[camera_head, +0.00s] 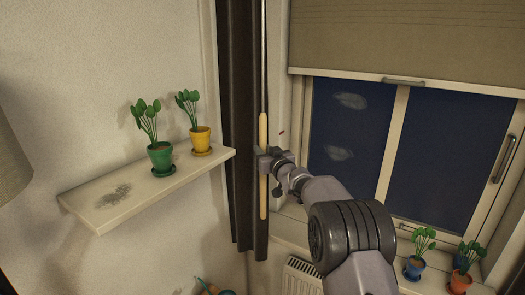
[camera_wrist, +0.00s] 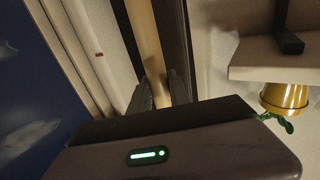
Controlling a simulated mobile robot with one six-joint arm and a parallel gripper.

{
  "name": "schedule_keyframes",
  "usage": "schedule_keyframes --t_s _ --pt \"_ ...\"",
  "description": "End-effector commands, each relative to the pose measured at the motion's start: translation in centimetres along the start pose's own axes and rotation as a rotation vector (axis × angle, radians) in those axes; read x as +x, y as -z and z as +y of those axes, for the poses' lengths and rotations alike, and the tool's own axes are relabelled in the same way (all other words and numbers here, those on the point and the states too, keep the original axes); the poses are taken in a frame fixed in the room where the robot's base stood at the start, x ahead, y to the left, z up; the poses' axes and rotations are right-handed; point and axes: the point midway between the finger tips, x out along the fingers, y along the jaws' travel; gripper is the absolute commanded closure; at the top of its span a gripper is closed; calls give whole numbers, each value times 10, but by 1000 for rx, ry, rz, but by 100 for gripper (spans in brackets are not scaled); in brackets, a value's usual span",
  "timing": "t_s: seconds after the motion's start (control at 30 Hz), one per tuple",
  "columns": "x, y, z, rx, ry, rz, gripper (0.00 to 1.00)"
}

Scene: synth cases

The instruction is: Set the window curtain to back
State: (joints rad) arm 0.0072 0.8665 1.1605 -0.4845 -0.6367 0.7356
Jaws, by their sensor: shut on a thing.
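The dark brown curtain (camera_head: 240,80) hangs gathered in a narrow bunch at the left side of the window. A pale wooden wand (camera_head: 263,205) hangs upright along its right edge from a thin rod. My gripper (camera_head: 268,162) is shut on the wand at about its middle. In the wrist view the wooden wand (camera_wrist: 145,30) runs between the two fingers of my gripper (camera_wrist: 162,92), with the dark curtain (camera_wrist: 179,40) behind it. The fingers hide part of the wand.
A white shelf (camera_head: 105,215) with a green pot (camera_head: 161,157) and a yellow pot (camera_head: 200,140) is close left of the curtain. A beige blind (camera_head: 400,40) covers the upper window. Blue (camera_head: 414,268) and orange (camera_head: 461,281) pots stand on the sill, above a radiator (camera_head: 303,278).

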Motion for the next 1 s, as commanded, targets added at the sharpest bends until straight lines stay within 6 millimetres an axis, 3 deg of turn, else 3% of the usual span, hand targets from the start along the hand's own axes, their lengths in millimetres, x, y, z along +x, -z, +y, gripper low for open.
schedule_keyframes --t_s 0.2,0.23,0.33,0.63,0.73,0.87,1.0 --pt "1 4 -2 -1 3 6 100" --pt "1 4 -2 -1 3 6 74" --pt "0 3 -2 0 3 5 56" --pt "-1 2 -1 0 2 3 56" --pt "-10 1 -1 0 2 2 56" --pt "-39 0 -1 1 0 2 56" --pt "-84 1 -1 -1 1 3 56"
